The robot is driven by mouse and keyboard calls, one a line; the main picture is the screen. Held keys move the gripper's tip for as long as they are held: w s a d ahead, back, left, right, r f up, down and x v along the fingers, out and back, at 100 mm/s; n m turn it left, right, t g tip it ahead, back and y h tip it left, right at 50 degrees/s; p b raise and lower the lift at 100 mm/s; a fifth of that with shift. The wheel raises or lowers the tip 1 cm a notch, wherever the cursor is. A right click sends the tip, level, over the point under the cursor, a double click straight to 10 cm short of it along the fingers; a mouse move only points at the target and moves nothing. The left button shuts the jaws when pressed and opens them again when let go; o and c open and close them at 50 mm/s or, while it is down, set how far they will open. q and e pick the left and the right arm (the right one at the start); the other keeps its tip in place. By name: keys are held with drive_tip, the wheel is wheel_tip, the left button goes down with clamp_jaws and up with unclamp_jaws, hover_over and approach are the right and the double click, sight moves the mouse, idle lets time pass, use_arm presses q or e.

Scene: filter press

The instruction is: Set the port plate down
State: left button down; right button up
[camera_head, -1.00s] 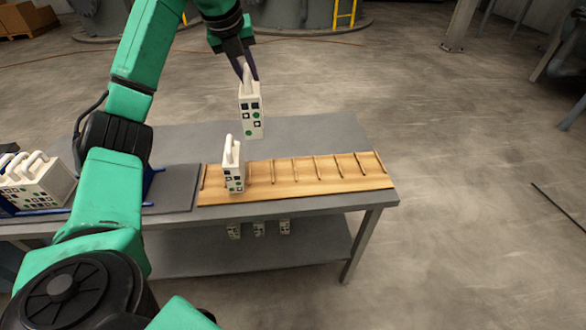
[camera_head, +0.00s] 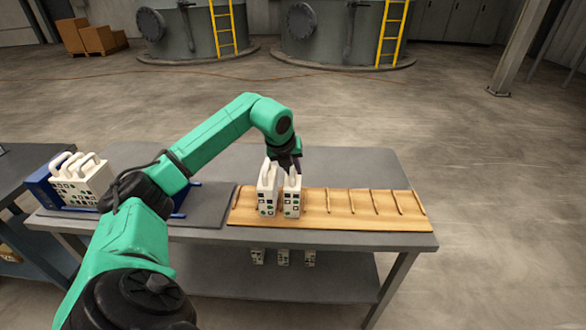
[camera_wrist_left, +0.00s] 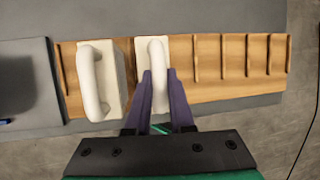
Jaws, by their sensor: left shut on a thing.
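My left gripper (camera_head: 296,163) is shut on the handle of a white port plate (camera_head: 291,197) with dark and green squares on its face. This plate stands upright at the wooden slotted rack (camera_head: 345,208), and I cannot tell whether it bears its full weight there. Another white plate (camera_head: 267,195) stands in the rack just to its left. In the left wrist view, the purple fingers (camera_wrist_left: 160,95) close on the held plate's handle (camera_wrist_left: 157,62), and the other plate (camera_wrist_left: 100,80) is beside it with a small gap. My right gripper is out of view.
The rack's slots to the right are empty between thin wooden dividers. A blue holder (camera_head: 42,187) with several white plates (camera_head: 82,185) stands at the left of the grey table (camera_head: 350,160). More plates (camera_head: 283,257) sit on the lower shelf (camera_head: 340,280).

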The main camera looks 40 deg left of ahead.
use_arm(q)
drive_tip(key=c, duration=0.8)
unclamp_jaws()
drive_tip(key=v, duration=1.2)
drive_tip(key=shift+b, duration=0.4)
